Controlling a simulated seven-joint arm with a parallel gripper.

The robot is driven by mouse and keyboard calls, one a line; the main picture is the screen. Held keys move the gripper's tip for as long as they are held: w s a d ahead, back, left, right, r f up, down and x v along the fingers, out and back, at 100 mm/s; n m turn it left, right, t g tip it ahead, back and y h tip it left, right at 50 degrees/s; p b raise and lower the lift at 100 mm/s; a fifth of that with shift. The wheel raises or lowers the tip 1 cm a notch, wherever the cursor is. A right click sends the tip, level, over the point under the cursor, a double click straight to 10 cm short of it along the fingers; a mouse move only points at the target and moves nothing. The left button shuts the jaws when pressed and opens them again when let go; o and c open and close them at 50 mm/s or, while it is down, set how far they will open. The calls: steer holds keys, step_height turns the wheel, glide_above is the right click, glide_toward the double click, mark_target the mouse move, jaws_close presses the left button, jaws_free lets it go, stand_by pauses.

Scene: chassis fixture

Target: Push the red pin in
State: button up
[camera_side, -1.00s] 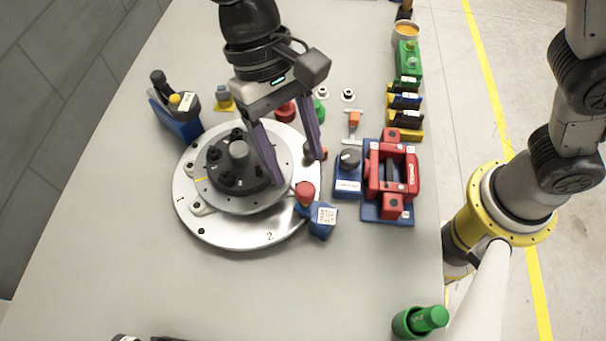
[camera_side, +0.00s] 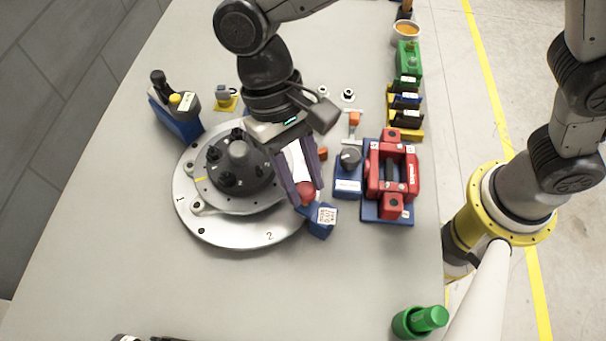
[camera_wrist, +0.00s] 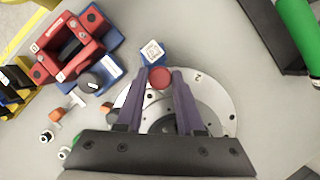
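The red pin (camera_side: 306,192) has a round red head and stands by a blue block (camera_side: 322,222) with a white printed label, at the front right edge of the round metal plate. In the wrist view the red head (camera_wrist: 160,77) lies between the tips of my two purple fingers. My gripper (camera_side: 306,197) points down, with one fingertip on each side of the red head. The gap is about as wide as the head; I cannot tell whether the fingers touch it. The pin's lower part is hidden.
The round metal plate (camera_side: 212,232) carries a dark hub (camera_side: 236,165) with knobs. A blue box with a black dial (camera_side: 350,158) and a red clamp fixture (camera_side: 412,172) stand close on the right. Bare table lies in front.

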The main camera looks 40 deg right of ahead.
jaws_close()
stand_by(0.5)
stand_by(0.4)
steer(key=shift+f, duration=1.05)
steer(key=o, duration=0.9)
jaws_free()
steer(key=shift+c, duration=0.2)
steer(key=shift+r, duration=0.15)
steer(key=v, duration=1.3)
steer(key=shift+w+r, duration=0.15)
steer(key=shift+r, duration=0.15)
